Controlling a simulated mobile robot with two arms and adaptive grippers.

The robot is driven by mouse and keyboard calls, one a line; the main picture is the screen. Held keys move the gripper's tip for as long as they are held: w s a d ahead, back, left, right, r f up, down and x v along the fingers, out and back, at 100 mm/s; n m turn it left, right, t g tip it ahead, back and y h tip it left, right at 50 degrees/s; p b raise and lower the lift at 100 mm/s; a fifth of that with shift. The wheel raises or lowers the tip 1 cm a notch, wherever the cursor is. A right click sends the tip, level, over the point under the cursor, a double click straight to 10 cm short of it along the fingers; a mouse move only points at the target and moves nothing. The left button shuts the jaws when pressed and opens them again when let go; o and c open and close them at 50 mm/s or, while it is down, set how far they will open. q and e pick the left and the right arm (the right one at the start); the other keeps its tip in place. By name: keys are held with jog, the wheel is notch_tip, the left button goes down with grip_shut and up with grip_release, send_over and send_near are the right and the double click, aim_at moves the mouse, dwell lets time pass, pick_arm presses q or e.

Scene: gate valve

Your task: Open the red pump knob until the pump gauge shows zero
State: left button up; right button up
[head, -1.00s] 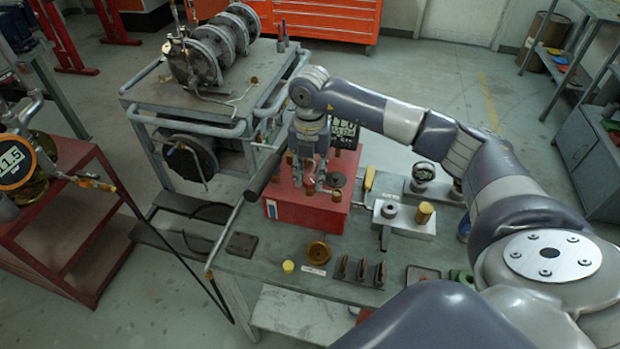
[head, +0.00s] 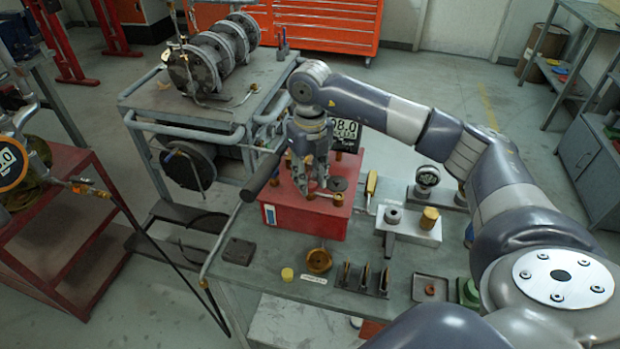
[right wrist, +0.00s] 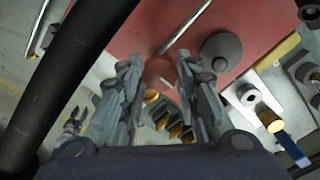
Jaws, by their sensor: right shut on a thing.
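The red pump box (head: 300,212) stands on the workbench, with brass fittings and a dark round cap on top. My right gripper (head: 314,186) points down over the box. In the right wrist view its fingers (right wrist: 160,78) are shut on the red knob (right wrist: 160,73), which shows between them. The fingers hide the knob in the head view. A black digital display (head: 346,130) behind the gripper shows digits ending in "8.0", partly hidden. A round orange-rimmed gauge (head: 10,165) is cut by the left edge and ends in "0". My left gripper is out of view.
A black pump handle (head: 262,176) slants close beside the gripper's left. A brass ring (head: 318,261) lies in front. A hose runs left to a red stand (head: 60,225).

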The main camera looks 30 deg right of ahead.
aim_at(310, 181)
dwell(0.3)
jog(key=o, duration=1.1)
jog(key=shift+c, duration=0.2)
notch_tip(310, 181, up, 12)
